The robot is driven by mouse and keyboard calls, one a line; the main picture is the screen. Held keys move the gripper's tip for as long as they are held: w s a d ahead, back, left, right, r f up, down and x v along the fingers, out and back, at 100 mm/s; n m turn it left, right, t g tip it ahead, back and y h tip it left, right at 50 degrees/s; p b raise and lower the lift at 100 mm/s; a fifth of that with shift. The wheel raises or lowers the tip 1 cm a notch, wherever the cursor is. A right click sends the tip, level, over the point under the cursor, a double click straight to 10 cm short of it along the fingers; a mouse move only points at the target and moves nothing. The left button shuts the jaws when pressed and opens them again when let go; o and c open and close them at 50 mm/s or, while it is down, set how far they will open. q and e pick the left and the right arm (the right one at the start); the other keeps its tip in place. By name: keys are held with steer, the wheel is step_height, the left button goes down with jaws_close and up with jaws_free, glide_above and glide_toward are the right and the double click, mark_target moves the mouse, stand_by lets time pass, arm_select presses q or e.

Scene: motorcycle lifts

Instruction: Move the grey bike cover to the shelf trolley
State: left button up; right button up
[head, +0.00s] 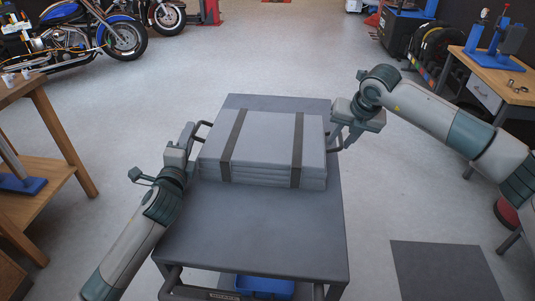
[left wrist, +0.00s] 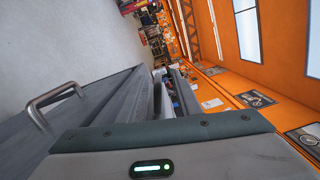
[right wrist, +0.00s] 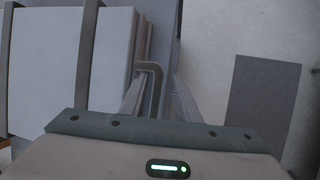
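The grey bike cover (head: 265,142) is a folded, layered block with two dark straps. It lies on the top of a grey trolley (head: 255,235), with a loop handle showing at each side. My left gripper (head: 188,138) is at the cover's left side. Its fingers look apart, with nothing between them in the left wrist view; a loop handle (left wrist: 55,100) stands clear of them there. My right gripper (head: 345,125) is at the cover's right side. In the right wrist view its fingers stand apart around the right handle (right wrist: 152,75); a firm grip does not show.
A blue bin (head: 263,287) sits on the trolley's lower level. A wooden bench (head: 45,120) stands at the left and a workbench (head: 505,75) at the right. Motorcycles (head: 70,42) are at the back left.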

arm_select(q)
steer(key=s, duration=0.4)
steer(key=s+d, duration=0.1)
steer(key=s, duration=0.1)
steer(key=shift+s+f, duration=0.2)
steer(key=shift+f, duration=0.1)
steer(key=shift+s+r, duration=0.15)
steer(key=shift+s, duration=0.05)
steer(key=shift+a+r, duration=0.15)
steer(key=shift+a, duration=0.15)
arm_select(e)
steer(key=shift+s+r, duration=0.1)
steer(key=shift+s, duration=0.1)
steer(key=shift+d, duration=0.1)
steer(key=v, duration=1.2)
arm_select(q)
steer(key=shift+s, duration=0.1)
